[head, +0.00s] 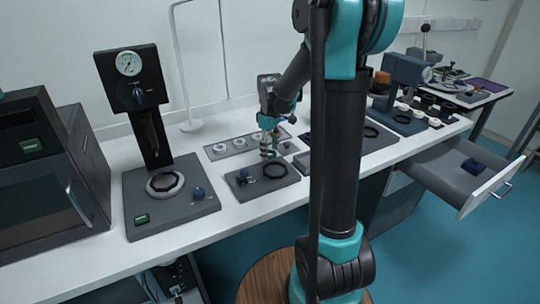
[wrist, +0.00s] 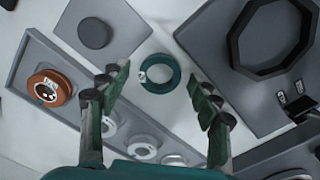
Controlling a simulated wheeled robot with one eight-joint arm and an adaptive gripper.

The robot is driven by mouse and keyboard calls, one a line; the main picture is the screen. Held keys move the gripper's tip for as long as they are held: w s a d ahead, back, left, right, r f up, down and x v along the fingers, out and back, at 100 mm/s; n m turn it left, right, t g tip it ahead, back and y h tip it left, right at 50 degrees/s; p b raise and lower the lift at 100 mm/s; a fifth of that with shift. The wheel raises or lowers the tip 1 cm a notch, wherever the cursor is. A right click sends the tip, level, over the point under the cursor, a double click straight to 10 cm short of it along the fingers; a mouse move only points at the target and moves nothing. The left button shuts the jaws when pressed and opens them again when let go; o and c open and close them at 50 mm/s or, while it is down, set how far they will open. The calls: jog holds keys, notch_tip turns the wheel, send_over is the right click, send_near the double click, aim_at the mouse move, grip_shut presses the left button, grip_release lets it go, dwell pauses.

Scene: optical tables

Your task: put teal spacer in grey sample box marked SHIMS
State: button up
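The teal spacer (wrist: 176,77) is a dark teal ring with a small white mark, lying on the white bench top in the wrist view. My gripper (wrist: 161,82) is open, one finger on each side of the ring in the picture and nothing held. I cannot tell how high the fingertips are above it. In the head view my gripper (head: 269,144) points down over the bench, by a long grey tray, and the spacer cannot be made out for sure there. No SHIMS marking is readable in either view, so I cannot identify the sample box.
A grey tray (wrist: 28,78) beside the spacer holds an orange ring (wrist: 49,88) and several pale rings. A grey base with a black octagonal ring (wrist: 238,48) lies on the other side. A gauge press (head: 133,90) stands left. An open drawer (head: 440,168) juts out right.

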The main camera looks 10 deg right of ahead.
jog(key=c, duration=1)
jog(key=shift+r, duration=0.1)
